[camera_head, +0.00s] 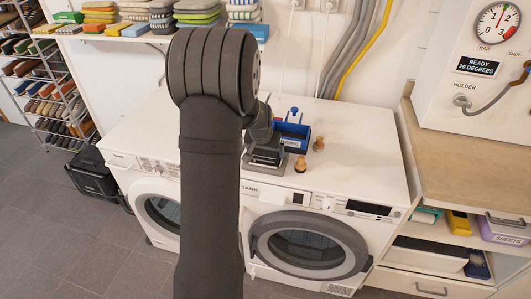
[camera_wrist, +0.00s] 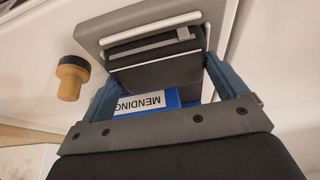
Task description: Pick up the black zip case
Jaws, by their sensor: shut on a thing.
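The black zip case (camera_wrist: 155,70) sits between the two blue fingers of my gripper (camera_wrist: 162,78) in the wrist view. My gripper is shut on it, one finger at each side. The case is beside a grey rack-like stand (camera_wrist: 92,28) with pale rails; I cannot tell whether it still touches it. In the head view, the stand (camera_head: 262,168) is at the front of the white machine top, below my wrist. My arm hides part of this area.
A blue box (camera_wrist: 175,98) labelled MENDING is behind the case; it also shows in the head view (camera_head: 303,131). The machine top (camera_head: 365,140) is clear at right.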

